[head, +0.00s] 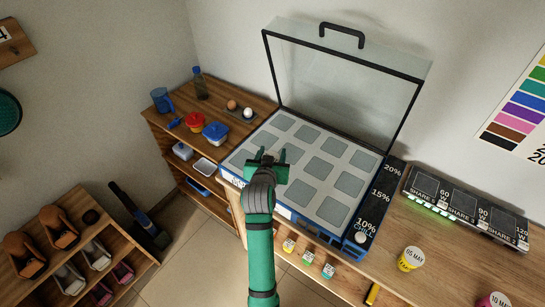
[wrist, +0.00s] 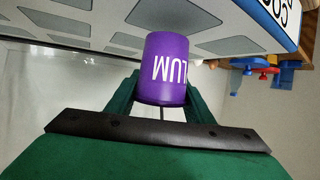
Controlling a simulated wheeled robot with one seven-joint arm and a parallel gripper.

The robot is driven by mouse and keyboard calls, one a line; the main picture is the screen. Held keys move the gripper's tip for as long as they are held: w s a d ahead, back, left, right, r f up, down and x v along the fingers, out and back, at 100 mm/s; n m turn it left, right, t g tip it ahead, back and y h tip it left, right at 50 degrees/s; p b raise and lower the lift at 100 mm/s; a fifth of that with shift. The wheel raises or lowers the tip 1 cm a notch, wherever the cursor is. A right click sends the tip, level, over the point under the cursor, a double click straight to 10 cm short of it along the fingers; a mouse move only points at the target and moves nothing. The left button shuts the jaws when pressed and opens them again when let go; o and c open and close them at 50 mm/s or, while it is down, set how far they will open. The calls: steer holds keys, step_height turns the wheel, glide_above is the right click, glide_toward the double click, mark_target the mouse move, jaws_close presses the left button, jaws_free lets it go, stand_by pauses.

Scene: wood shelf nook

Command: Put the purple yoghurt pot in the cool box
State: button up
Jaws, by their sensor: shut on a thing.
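The purple yoghurt pot (wrist: 166,70) is between my gripper's fingers in the wrist view, with white letters reading "LUM" upside down. My gripper (head: 272,157) is shut on it. In the head view the gripper is over the left part of the cool box (head: 319,190), and I cannot make out the pot there. The cool box is a shallow blue-sided box with a light floor and rows of grey square pads. Its clear, black-framed lid (head: 345,75) stands raised at the back. I cannot tell the pot's exact height above the floor.
A yellow pot (head: 411,258) stands on the wooden counter to the right, with a pink pot (head: 497,301) at the corner. Several small pots (head: 308,257) sit on a shelf below the box. A side shelf holds a blue mug (head: 162,99) and a bottle (head: 199,83).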

steer(key=shift+f, duration=0.8)
steer(key=shift+f, duration=0.2)
steer(key=o, duration=1.1)
steer(key=shift+r, duration=0.1)
